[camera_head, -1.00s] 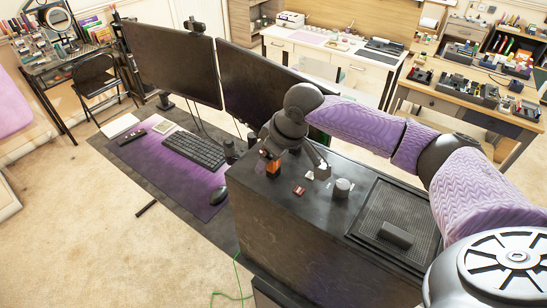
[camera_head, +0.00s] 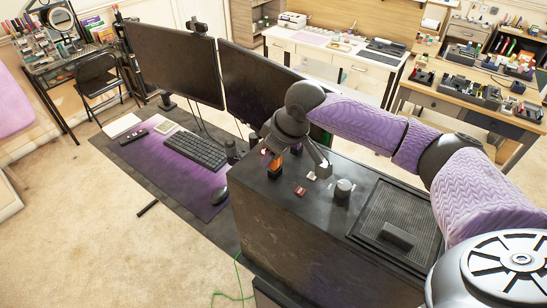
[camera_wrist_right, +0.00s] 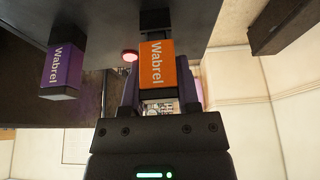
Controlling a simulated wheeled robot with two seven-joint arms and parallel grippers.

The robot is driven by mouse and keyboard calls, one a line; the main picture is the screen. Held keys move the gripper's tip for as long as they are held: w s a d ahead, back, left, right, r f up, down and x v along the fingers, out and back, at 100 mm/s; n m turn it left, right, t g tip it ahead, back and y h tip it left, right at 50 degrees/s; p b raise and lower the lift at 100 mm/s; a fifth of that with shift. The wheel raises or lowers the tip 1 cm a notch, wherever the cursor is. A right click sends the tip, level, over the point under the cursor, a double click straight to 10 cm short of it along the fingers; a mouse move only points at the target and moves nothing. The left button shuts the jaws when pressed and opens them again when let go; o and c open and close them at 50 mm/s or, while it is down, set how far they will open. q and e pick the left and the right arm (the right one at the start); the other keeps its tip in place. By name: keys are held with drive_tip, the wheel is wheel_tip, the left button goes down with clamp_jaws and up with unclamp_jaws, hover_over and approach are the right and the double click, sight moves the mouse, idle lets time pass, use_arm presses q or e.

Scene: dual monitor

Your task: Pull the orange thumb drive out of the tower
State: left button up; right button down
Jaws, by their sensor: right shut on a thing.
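The orange thumb drive (camera_head: 274,169) stands at the top of the dark computer tower (camera_head: 285,225), near its far left edge. It also shows up close in the right wrist view (camera_wrist_right: 158,62), labelled "Wabrel", with a short black part between it and the tower's dark surface. Whether its plug is still seated cannot be told. My right gripper (camera_wrist_right: 160,92) is shut on the orange drive, one finger on each side; the head view shows it from above (camera_head: 275,160). A purple thumb drive (camera_wrist_right: 65,68) stands to the left of it in the wrist view. My left gripper is out of view.
A small red item (camera_head: 299,190) and a grey knob (camera_head: 343,189) are on the tower's top, by a vented panel (camera_head: 400,220). Two monitors (camera_head: 172,72) stand behind. A keyboard (camera_head: 195,149) and mouse (camera_head: 219,196) lie on the desk to the left.

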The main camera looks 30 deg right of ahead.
wheel_tip(320, 180, up, 9)
drive_tip(key=shift+r, duration=0.15)
wheel_tip(320, 180, up, 4)
drive_tip(key=p, duration=0.6)
drive_tip(key=shift+r, duration=0.25)
